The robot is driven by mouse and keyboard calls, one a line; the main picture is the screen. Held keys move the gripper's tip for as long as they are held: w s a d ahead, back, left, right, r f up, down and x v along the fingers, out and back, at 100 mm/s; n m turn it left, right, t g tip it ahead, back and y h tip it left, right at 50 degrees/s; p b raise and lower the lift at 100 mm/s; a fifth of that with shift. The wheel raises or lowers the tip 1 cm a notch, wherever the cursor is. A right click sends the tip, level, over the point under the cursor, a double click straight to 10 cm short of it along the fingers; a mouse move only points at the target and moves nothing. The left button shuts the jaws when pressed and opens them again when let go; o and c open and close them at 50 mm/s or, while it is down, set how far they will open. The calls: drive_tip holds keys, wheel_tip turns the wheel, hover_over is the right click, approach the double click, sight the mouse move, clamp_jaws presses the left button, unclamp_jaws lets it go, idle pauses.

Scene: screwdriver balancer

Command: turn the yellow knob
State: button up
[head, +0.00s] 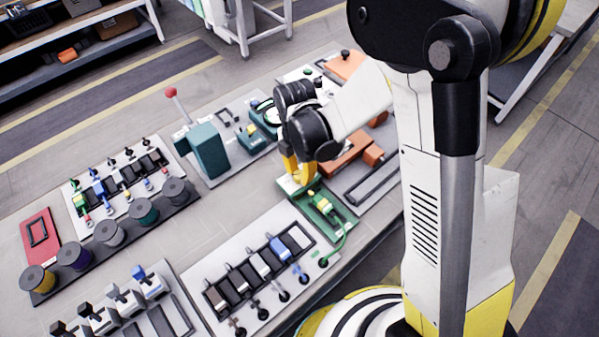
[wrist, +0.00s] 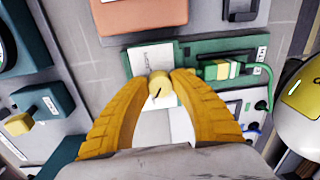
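The yellow knob (wrist: 161,84) is a small round knob with a dark line on its face, on a pale green and white panel (wrist: 148,57). My gripper (wrist: 160,78) has two yellow fingers, one on each side of the knob. The fingers are spread into an arch and their tips are close to the knob's sides. I cannot tell whether they touch it. In the head view my gripper (head: 297,177) reaches down to the green panel area, and the knob is hidden behind the fingers there.
A green board with a connector and cable (head: 323,208) lies just beside my gripper. Orange blocks (head: 347,156) stand behind it. A teal box with a red-topped lever (head: 208,150) stands to the left. Bare grey table (head: 237,204) lies left of the gripper.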

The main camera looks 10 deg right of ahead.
clamp_jaws()
drive_tip(key=shift+m, duration=0.5)
drive_tip(key=m+b, duration=0.1)
drive_tip(key=m, duration=0.3)
drive_tip(key=shift+m+b, duration=0.3)
drive_tip(key=shift+m, duration=0.1)
drive_tip(key=m+b, duration=0.1)
drive_tip(key=m, duration=0.5)
drive_tip(key=shift+s+y, duration=0.1)
drive_tip(key=shift+y, duration=0.2)
drive_tip(key=m+b, duration=0.1)
drive_tip(key=m, duration=0.5)
drive_tip(key=shift+m, duration=0.3)
drive_tip(key=m, duration=0.5)
drive_tip(key=shift+s+m, duration=0.1)
drive_tip(key=shift+m, duration=0.2)
